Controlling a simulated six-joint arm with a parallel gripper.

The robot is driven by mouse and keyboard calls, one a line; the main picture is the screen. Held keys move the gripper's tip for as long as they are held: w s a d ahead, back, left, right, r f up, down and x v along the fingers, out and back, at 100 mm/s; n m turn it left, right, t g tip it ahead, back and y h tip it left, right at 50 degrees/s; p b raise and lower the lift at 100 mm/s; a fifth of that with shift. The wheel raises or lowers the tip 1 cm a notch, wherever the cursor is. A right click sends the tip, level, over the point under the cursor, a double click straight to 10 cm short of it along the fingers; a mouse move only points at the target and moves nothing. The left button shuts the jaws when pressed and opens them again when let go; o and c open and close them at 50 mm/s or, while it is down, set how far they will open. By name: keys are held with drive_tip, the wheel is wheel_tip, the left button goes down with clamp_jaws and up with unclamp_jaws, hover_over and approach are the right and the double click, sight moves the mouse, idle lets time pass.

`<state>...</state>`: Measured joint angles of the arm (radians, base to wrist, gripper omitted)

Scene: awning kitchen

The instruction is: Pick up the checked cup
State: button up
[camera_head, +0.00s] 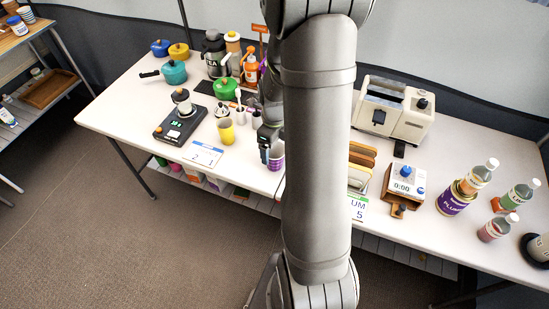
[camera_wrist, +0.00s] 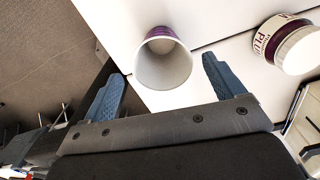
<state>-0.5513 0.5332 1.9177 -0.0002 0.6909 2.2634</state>
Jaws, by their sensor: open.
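A cup with a purple outside and pale inside (camera_wrist: 163,62) stands on the white table, seen from above in the wrist view. Its mouth faces my camera, and it looks empty. A check pattern cannot be made out at this size. In the head view the purple cup (camera_head: 277,160) is partly hidden by my arm. My gripper (camera_wrist: 161,72) is open, its two blue fingers to the left and right of the cup in the picture, with visible gaps on both sides. In the head view my gripper (camera_head: 267,150) is right beside the cup.
A yellow cup (camera_head: 225,131) stands to the left, behind a calendar-like card (camera_head: 206,154). A white-lidded jar (camera_wrist: 290,45) is to the right in the wrist view. The front table edge is close.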

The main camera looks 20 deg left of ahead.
drive_tip(key=shift+w+f, duration=0.15)
drive_tip(key=shift+f, duration=2.6)
drive_tip(key=c, duration=0.8)
